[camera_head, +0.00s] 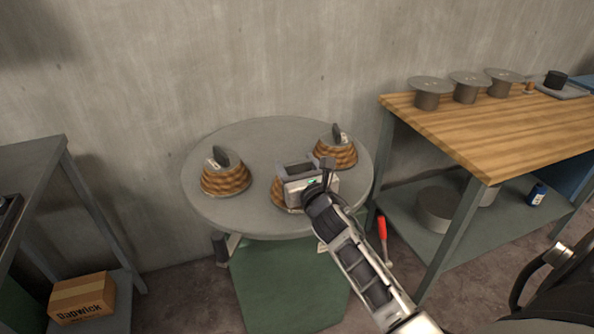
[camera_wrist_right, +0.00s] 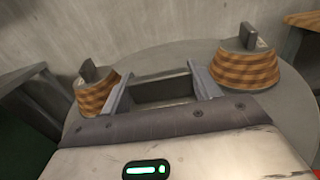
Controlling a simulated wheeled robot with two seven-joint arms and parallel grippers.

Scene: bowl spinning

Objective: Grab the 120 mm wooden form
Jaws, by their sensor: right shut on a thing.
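Three striped wooden forms with dark upright grips stand on a round grey table (camera_head: 235,135). One is the left form (camera_head: 225,180), also in the right wrist view (camera_wrist_right: 93,95). Another is the back right form (camera_head: 338,155), also in the wrist view (camera_wrist_right: 248,70). The front form (camera_head: 278,193) is mostly hidden under my right gripper (camera_head: 297,168). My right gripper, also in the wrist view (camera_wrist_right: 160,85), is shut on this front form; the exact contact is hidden. I cannot read which form is 120 mm. My left gripper is not in view.
A wooden workbench (camera_head: 470,125) stands at right with several metal spools on top and a lower shelf. A grey table (camera_head: 30,165) stands at left above a cardboard box (camera_head: 82,298). A concrete wall is behind the round table. The table's left front is clear.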

